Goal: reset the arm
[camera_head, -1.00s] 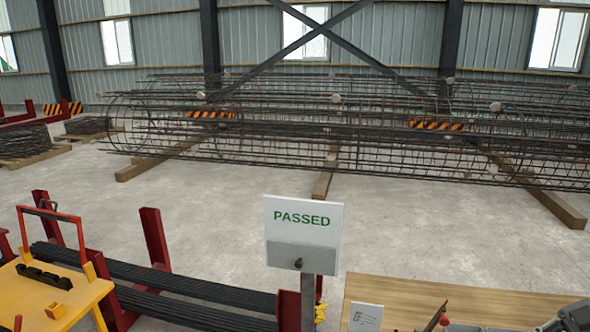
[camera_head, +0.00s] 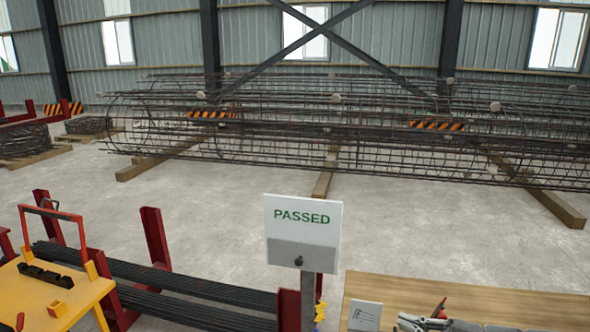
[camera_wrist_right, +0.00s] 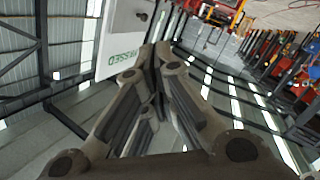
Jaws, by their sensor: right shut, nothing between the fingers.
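My right gripper (camera_head: 408,320) is at the bottom right of the head view, low over the wooden table (camera_head: 460,293). In the right wrist view the right gripper (camera_wrist_right: 157,50) has its fingertips together, with nothing between them. It points toward the open hall, and a sign (camera_wrist_right: 122,38) shows just beyond and left of the fingers. My left gripper is not in the head view.
The PASSED sign (camera_head: 303,232) stands on a post left of the table. A small white card (camera_head: 365,316) and a red-tipped item (camera_head: 439,308) are on or above the table. Rebar bundles (camera_head: 190,290) lie at lower left beside a yellow bench (camera_head: 40,300). Rebar cages (camera_head: 350,130) lie behind.

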